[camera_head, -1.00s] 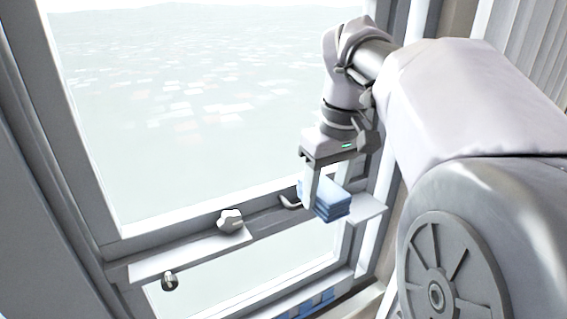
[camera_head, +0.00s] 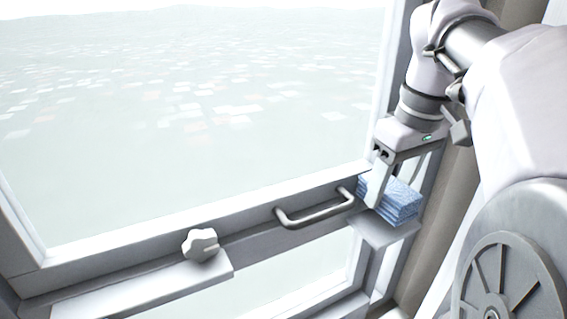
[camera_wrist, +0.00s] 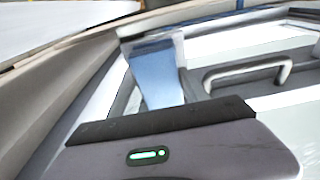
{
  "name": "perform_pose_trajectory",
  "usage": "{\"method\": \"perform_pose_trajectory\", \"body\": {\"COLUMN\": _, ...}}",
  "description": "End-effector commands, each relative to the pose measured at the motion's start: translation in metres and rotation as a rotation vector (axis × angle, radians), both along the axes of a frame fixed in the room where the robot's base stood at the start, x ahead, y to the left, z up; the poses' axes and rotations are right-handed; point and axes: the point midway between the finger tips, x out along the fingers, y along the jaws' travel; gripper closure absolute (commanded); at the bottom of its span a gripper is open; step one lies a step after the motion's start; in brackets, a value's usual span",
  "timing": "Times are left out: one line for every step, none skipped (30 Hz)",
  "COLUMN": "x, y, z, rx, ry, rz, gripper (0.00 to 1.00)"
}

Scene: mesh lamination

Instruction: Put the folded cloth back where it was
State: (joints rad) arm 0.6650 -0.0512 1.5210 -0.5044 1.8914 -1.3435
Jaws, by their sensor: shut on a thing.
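The folded cloth (camera_head: 399,205) is a blue, layered stack at the right of the window's middle rail. My gripper (camera_head: 378,190) points down and is shut on the cloth, with one finger showing on its near left side. The cloth is just above or on a small grey ledge (camera_head: 384,232); I cannot tell whether they touch. In the wrist view the blue cloth (camera_wrist: 155,75) shows beyond the gripper's dark edge, with a pale finger across its far end.
A metal handle (camera_head: 316,213) is on the rail just left of the cloth. A white knob (camera_head: 201,244) sits farther left, above a white ledge (camera_head: 150,285). Large glass panes lie above and below the rail. A brown upright (camera_head: 440,210) stands close on the right.

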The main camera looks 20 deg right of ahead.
Motion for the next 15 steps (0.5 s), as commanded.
{"method": "perform_pose_trajectory", "body": {"x": 0.0002, "y": 0.0005, "z": 0.0018, "rx": 0.002, "ry": 0.001, "rz": 0.000, "gripper": 0.85}}
{"method": "perform_pose_trajectory", "body": {"x": 0.0003, "y": 0.0005, "z": 0.0022, "rx": 0.003, "ry": 0.001, "rz": 0.001, "gripper": 0.85}}
{"method": "perform_pose_trajectory", "body": {"x": 0.0004, "y": 0.0006, "z": 0.0025, "rx": 0.003, "ry": 0.002, "rz": 0.001, "gripper": 0.85}}
{"method": "perform_pose_trajectory", "body": {"x": 0.0005, "y": 0.0006, "z": 0.0026, "rx": 0.003, "ry": 0.002, "rz": 0.001, "gripper": 0.85}}
{"method": "perform_pose_trajectory", "body": {"x": 0.0004, "y": 0.0006, "z": 0.0022, "rx": 0.003, "ry": 0.002, "rz": 0.001, "gripper": 0.85}}
{"method": "perform_pose_trajectory", "body": {"x": 0.0004, "y": 0.0006, "z": 0.0010, "rx": 0.003, "ry": 0.002, "rz": 0.001, "gripper": 0.85}}
{"method": "perform_pose_trajectory", "body": {"x": 0.0005, "y": 0.0006, "z": -0.0002, "rx": 0.003, "ry": 0.002, "rz": 0.001, "gripper": 0.86}}
{"method": "perform_pose_trajectory", "body": {"x": 0.0005, "y": 0.0005, "z": -0.0012, "rx": 0.002, "ry": 0.002, "rz": 0.001, "gripper": 0.86}}
{"method": "perform_pose_trajectory", "body": {"x": 0.0005, "y": 0.0006, "z": -0.0025, "rx": 0.002, "ry": 0.002, "rz": 0.001, "gripper": 0.86}}
{"method": "perform_pose_trajectory", "body": {"x": 0.0006, "y": 0.0006, "z": -0.0034, "rx": 0.002, "ry": 0.001, "rz": 0.001, "gripper": 0.86}}
{"method": "perform_pose_trajectory", "body": {"x": 0.0006, "y": 0.0006, "z": -0.0044, "rx": 0.003, "ry": 0.001, "rz": 0.002, "gripper": 0.86}}
{"method": "perform_pose_trajectory", "body": {"x": 0.0007, "y": 0.0006, "z": -0.0043, "rx": 0.003, "ry": 0.001, "rz": 0.001, "gripper": 0.44}}
{"method": "perform_pose_trajectory", "body": {"x": 0.0008, "y": 0.0007, "z": -0.0040, "rx": 0.003, "ry": 0.001, "rz": 0.001, "gripper": 0.38}}
{"method": "perform_pose_trajectory", "body": {"x": 0.0007, "y": 0.0007, "z": -0.0038, "rx": 0.003, "ry": 0.001, "rz": 0.001, "gripper": 0.32}}
{"method": "perform_pose_trajectory", "body": {"x": 0.0007, "y": 0.0007, "z": -0.0038, "rx": 0.003, "ry": 0.001, "rz": 0.001, "gripper": 0.26}}
